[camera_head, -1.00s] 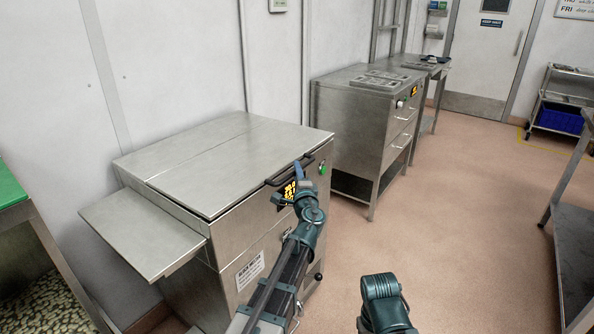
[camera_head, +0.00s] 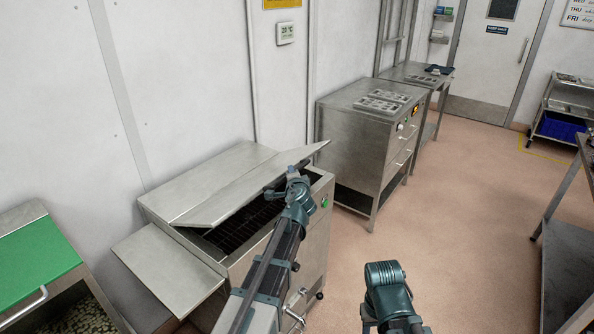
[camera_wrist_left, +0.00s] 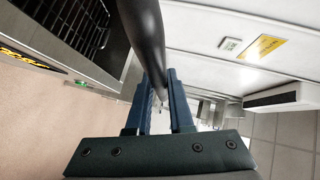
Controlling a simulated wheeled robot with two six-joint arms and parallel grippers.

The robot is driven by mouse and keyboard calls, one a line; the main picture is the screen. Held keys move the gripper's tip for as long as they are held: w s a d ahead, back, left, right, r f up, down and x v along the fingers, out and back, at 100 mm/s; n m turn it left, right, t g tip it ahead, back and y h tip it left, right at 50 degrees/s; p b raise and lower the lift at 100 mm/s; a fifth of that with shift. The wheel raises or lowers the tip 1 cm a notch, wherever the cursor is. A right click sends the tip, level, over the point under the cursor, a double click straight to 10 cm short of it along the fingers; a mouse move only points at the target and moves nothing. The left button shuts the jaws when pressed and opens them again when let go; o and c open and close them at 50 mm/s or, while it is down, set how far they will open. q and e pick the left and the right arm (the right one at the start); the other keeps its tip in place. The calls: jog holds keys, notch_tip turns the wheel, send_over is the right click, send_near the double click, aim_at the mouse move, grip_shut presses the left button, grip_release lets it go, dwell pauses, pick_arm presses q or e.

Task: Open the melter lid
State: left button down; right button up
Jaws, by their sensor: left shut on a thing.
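The melter (camera_head: 316,226) is a steel cabinet at the centre left of the head view. Its lid (camera_head: 230,183) is tilted partly up at the front, hinged along the back. A dark grid shows inside the opening (camera_head: 240,226). My left gripper (camera_head: 291,172) is at the lid's front edge, mostly hidden by its own wrist. In the left wrist view its two fingers (camera_wrist_left: 160,100) are shut on the dark bar of the lid handle (camera_wrist_left: 143,40). My right arm shows at the bottom of the head view, but its gripper jaws are not visible.
A steel side shelf (camera_head: 168,268) sticks out at the melter's left. A green-topped table (camera_head: 35,258) stands at far left. A steel cabinet with drawers (camera_head: 352,150) stands behind to the right. The floor right of the melter is clear up to a steel table (camera_head: 566,245).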

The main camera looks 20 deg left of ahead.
pick_arm(q)
jog(key=w+a+r+n+g+h+p, duration=0.1)
jog(key=w+a+r+n+h+p, duration=0.1)
jog(key=a+r+p, duration=0.65)
jog(key=w+a+r+n+g+h+p, duration=0.15)
jog(key=w+a+r+p, duration=0.35)
jog(key=p, duration=0.6)
jog(key=w+a+r+p, duration=0.1)
jog(key=a+r+p, duration=0.1)
jog(key=a, duration=0.5)
jog(key=w+a+r+p, duration=0.2)
jog(key=a, duration=0.5)
jog(key=shift+w+a+r, duration=0.15)
jog(key=shift+a+r, duration=0.2)
jog(key=shift+r, duration=0.05)
jog(key=c, duration=0.8)
grip_release()
